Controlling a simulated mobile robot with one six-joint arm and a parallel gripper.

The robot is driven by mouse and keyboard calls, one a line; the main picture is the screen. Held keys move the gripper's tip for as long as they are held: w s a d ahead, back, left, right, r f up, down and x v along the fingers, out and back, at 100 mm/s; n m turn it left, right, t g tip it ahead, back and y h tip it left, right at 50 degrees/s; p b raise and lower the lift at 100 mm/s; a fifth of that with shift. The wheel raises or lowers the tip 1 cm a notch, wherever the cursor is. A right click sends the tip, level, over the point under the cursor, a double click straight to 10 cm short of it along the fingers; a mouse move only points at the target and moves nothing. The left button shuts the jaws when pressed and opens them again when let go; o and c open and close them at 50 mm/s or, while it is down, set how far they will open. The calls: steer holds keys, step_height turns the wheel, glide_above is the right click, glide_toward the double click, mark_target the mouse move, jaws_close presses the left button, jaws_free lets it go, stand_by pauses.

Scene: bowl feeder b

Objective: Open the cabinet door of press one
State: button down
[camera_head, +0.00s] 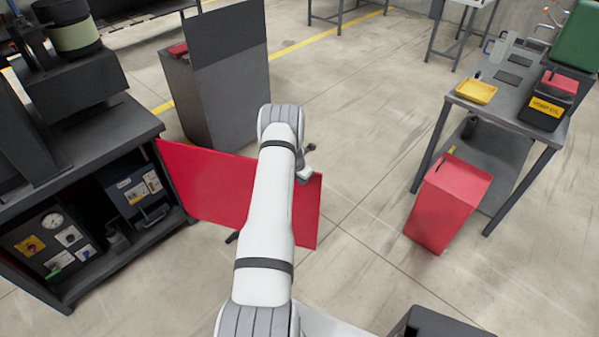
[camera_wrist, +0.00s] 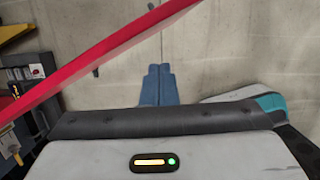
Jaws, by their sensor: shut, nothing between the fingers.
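The red cabinet door (camera_head: 205,183) of the press on the left stands swung well out from the cabinet (camera_head: 95,215), whose inside is exposed. My white arm crosses in front of the door and hides part of it. In the wrist view a red panel edge (camera_wrist: 95,62), which looks like the door, runs slantwise close by. My gripper (camera_wrist: 156,72) shows there with its two blue fingers together and nothing between them. It is apart from the panel in that picture. In the head view my gripper's fingers cannot be made out behind the arm.
The open cabinet holds dark boxes with gauges and labels. A grey cabinet (camera_head: 225,90) stands behind the door. At right a workbench (camera_head: 510,85) carries a yellow tray (camera_head: 477,91), with a red bin (camera_head: 447,203) before it. The floor between door and bin is clear.

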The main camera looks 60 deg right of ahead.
steer(key=a+b+v, duration=0.2)
steer(key=v, duration=0.8)
steer(key=shift+s, duration=0.65)
